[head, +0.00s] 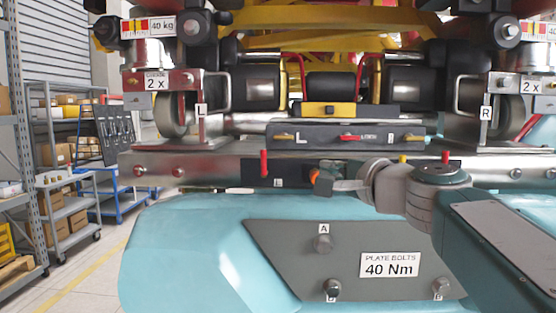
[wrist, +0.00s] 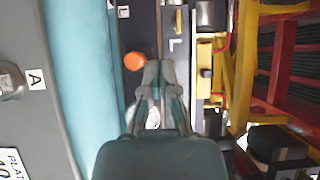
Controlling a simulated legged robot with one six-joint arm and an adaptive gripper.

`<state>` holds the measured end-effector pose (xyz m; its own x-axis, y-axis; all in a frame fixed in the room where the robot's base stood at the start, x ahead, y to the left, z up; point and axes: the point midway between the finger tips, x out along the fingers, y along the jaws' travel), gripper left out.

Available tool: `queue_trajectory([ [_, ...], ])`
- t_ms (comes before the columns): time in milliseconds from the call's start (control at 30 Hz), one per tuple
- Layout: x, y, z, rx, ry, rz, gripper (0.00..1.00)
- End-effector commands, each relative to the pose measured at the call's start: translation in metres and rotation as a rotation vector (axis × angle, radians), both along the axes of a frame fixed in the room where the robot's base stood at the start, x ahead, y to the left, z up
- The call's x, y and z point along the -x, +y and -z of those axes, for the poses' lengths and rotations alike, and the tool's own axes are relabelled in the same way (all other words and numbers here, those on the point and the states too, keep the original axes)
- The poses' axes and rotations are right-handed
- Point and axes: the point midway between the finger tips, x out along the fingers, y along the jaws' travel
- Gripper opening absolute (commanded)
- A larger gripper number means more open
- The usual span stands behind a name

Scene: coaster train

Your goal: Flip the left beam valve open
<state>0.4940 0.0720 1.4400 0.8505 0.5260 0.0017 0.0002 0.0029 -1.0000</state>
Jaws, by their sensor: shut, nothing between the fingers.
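The left beam valve's red handle (head: 264,163) stands upright on the front of the steel beam (head: 215,172), beside a small L label (head: 278,183). My gripper (head: 322,185) is in front of the beam, to the right of that handle, pointing left. In the wrist view my gripper (wrist: 159,64) has its fingers together and empty. A round orange piece (wrist: 134,60) shows beside the fingertips; it also appears near them in the head view (head: 314,176). I cannot tell whether they touch. A second red handle (head: 445,157) stands farther right on the beam.
A dark panel (head: 375,132) with a red lever sits above the beam. Below, a teal body carries a grey plate (head: 290,240) with bolts and a "40 Nm" label. Wheel assemblies flank both sides. Shelves (head: 60,190) stand at far left beside open floor.

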Motion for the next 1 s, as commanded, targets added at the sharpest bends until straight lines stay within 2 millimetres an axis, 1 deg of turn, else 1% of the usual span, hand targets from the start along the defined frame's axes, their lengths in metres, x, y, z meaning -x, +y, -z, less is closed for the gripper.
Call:
queue_trajectory([
  [67,-0.002,0.003,0.001,0.001,0.001,-0.002,0.00],
  [167,-0.010,0.008,0.001,0.002,0.003,-0.003,0.00],
  [667,-0.087,0.056,0.002,0.002,0.002,-0.003,0.00],
  [700,-0.088,0.064,0.001,0.002,0.001,-0.006,0.00],
  [800,-0.090,0.078,0.001,0.004,0.000,-0.005,0.00],
  [900,-0.092,0.088,0.001,0.002,0.001,-0.004,0.00],
  [1000,-0.094,0.092,0.001,0.003,0.001,-0.002,0.00],
])
